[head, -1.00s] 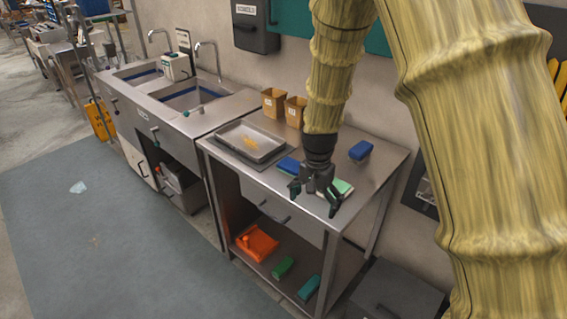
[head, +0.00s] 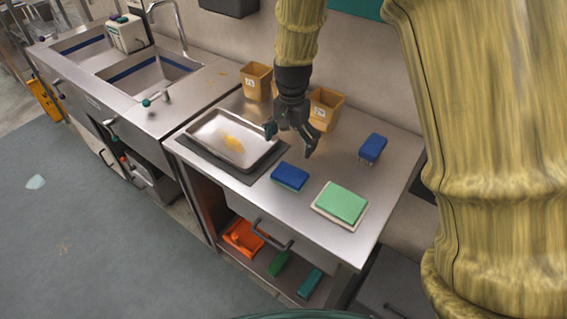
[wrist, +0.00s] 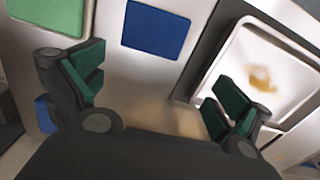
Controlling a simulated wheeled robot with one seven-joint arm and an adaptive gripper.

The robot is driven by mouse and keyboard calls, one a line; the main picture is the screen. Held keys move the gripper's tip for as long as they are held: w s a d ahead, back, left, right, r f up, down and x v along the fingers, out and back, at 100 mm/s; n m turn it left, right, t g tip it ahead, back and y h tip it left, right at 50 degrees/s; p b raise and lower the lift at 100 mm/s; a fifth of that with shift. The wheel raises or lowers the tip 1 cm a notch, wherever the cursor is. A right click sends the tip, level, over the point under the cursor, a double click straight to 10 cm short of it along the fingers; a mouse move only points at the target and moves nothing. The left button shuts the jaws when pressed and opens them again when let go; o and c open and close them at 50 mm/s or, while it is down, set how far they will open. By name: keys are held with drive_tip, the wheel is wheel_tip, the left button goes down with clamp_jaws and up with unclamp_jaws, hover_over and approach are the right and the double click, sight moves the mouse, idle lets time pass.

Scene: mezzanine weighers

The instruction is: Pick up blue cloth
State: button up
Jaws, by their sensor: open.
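A flat, folded blue cloth (head: 290,176) lies on the steel table between the metal tray and a green folded cloth (head: 343,203). In the wrist view the blue cloth (wrist: 156,28) shows at the top, beyond and between my fingers. My gripper (head: 290,142) is open and empty above the table, just behind the blue cloth in the head view and apart from it. Its two dark green finger pads (wrist: 158,86) are spread wide in the wrist view, with bare steel between them. A second blue item (head: 373,147), thicker and block-like, stands at the back right.
A metal tray (head: 207,128) with a yellowish stain sits on a dark mat left of the blue cloth. Brown bins (head: 256,82) stand along the back behind my gripper. Orange and green items (head: 243,238) lie on the lower shelf.

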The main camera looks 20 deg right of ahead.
sight(292, 171)
drive_tip(key=s+f, duration=0.1)
drive_tip(key=s, duration=0.1)
drive_tip(key=s+f+p, duration=0.1)
drive_tip(key=s, duration=0.1)
drive_tip(key=shift+a+f, duration=0.1)
drive_tip(key=shift+f, duration=0.05)
drive_tip(key=shift+s, duration=0.2)
drive_tip(key=w+f+p, duration=0.1)
drive_tip(key=w+f, duration=0.2)
drive_tip(key=shift+f, duration=0.45)
drive_tip(key=shift+s+f+p, duration=0.25)
drive_tip(key=shift+f+p, duration=0.05)
drive_tip(key=shift+p, duration=0.2)
drive_tip(key=shift+s+f, duration=0.4)
drive_tip(key=shift+s, duration=0.3)
drive_tip(key=shift+f, duration=0.2)
drive_tip(key=shift+w+f+p, duration=0.3)
drive_tip(key=shift+w+f, duration=0.25)
drive_tip(key=shift+f, duration=0.1)
drive_tip(key=shift+s+r, duration=0.15)
drive_tip(key=shift+s, duration=0.05)
drive_tip(key=shift+s+r, duration=0.1)
drive_tip(key=shift+s, duration=0.05)
drive_tip(key=c, duration=0.8)
